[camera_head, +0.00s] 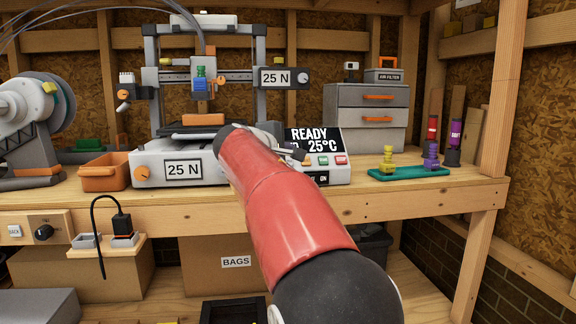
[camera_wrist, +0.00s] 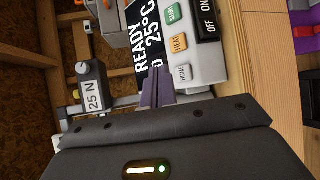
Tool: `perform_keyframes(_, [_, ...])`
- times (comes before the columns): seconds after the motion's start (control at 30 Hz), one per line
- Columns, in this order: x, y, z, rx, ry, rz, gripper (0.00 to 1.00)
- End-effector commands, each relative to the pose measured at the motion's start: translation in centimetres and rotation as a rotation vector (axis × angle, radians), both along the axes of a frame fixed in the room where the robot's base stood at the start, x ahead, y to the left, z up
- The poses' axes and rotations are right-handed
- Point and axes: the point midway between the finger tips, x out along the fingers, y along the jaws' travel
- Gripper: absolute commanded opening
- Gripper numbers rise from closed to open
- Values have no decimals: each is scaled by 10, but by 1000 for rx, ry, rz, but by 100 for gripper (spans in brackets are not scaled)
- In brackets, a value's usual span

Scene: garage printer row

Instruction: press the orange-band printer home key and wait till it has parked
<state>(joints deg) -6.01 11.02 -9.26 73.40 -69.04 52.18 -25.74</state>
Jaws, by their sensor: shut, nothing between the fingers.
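The printer (camera_head: 150,170) stands on the bench, with orange parts and "25 N" labels. Its print head (camera_head: 203,85) hangs near the middle of the frame's crossbar. The display (camera_head: 318,138) reads "READY" and "25°C"; it also shows in the wrist view (camera_wrist: 146,40). The grey HOME key (camera_wrist: 185,73) sits beside the HEAT key (camera_wrist: 179,43) and START key (camera_wrist: 172,13). My gripper (camera_wrist: 155,72) is shut and empty, its tips over the display's edge, left of the HOME key. I cannot tell whether they touch the panel. In the head view my arm hides part of the printer.
An ON/OFF switch (camera_wrist: 208,20) is on the same panel. An orange bin (camera_head: 104,172) stands left of the printer. A teal tray (camera_head: 408,173) with small yellow and purple pieces lies to the right. A grey drawer unit (camera_head: 372,118) stands behind.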

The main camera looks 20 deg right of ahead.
Motion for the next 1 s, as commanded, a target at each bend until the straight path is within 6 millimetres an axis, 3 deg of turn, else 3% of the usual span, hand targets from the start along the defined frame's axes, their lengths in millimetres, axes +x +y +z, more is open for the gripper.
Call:
perform_keyframes(0.3, [16,-5,-17,0,-2,-2,0])
perform_keyframes(1.0, [17,-5,-18,0,-1,-1,0])
